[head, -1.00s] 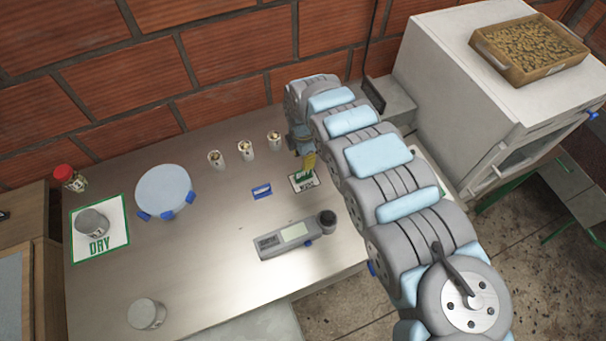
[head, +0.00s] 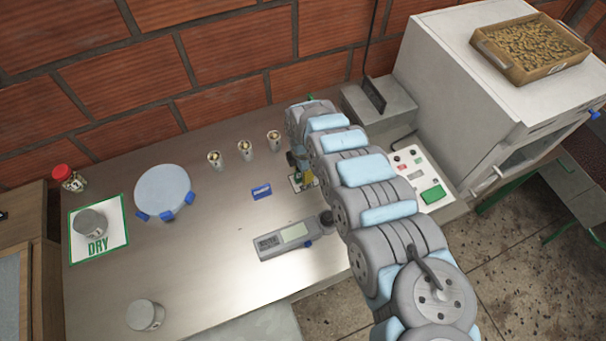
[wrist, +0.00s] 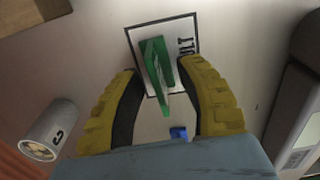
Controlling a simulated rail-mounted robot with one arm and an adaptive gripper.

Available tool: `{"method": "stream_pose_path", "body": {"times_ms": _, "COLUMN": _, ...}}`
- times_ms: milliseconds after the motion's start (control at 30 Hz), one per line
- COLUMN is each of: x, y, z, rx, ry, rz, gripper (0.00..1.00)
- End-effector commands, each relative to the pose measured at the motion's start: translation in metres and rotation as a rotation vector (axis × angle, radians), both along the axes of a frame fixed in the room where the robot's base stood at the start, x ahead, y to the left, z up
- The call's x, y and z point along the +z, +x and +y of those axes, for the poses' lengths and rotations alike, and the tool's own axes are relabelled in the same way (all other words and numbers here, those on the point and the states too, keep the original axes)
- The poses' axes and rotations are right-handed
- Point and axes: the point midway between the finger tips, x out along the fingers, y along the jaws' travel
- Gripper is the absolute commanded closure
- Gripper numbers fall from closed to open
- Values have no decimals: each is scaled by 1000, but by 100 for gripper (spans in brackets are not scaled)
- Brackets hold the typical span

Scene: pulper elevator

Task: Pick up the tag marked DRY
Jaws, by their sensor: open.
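The green tag (wrist: 158,65) stands on a white card with a dark border (wrist: 184,32), whose visible letters end in "ULT". The tag's own lettering is not readable now. My gripper (wrist: 168,80) is open, with one yellow finger on each side of the tag. No finger clearly touches it. In the head view my gripper (head: 303,170) is low over the card (head: 295,187) and hides most of the tag. A blue tag (head: 261,192) stands left of the card; it also shows in the wrist view (wrist: 179,133).
Three numbered cups (head: 245,151) stand along the back. A grey meter (head: 285,241) lies in front of the card. A control panel (head: 418,178) is to the right. A mat printed DRY (head: 115,252) bears a tin at far left. The table's front middle is clear.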

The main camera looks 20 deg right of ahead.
Motion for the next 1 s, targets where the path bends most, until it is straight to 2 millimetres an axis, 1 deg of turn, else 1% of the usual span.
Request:
{"method": "stream_pose_path", "body": {"times_ms": 167, "x": 1, "y": 0, "z": -1, "rx": 0, "ry": -1, "rz": -1, "gripper": 63}}
{"method": "stream_pose_path", "body": {"times_ms": 200, "x": 1, "y": 0, "z": 0, "rx": 0, "ry": -1, "rz": -1, "gripper": 65}}
{"method": "stream_pose_path", "body": {"times_ms": 267, "x": 1, "y": 0, "z": 0, "rx": 0, "ry": -1, "rz": -1, "gripper": 82}}
{"method": "stream_pose_path", "body": {"times_ms": 300, "x": 1, "y": 0, "z": -1, "rx": 0, "ry": -1, "rz": -1, "gripper": 94}}
{"method": "stream_pose_path", "body": {"times_ms": 333, "x": 1, "y": 0, "z": -1, "rx": 0, "ry": -1, "rz": -1, "gripper": 100}}
{"method": "stream_pose_path", "body": {"times_ms": 767, "x": 1, "y": 1, "z": -1, "rx": 0, "ry": -1, "rz": -1, "gripper": 100}}
{"method": "stream_pose_path", "body": {"times_ms": 867, "x": 4, "y": 1, "z": -1, "rx": 0, "ry": -1, "rz": -2, "gripper": 100}}
{"method": "stream_pose_path", "body": {"times_ms": 1000, "x": 14, "y": 2, "z": -3, "rx": -1, "ry": -4, "rz": -4, "gripper": 100}}
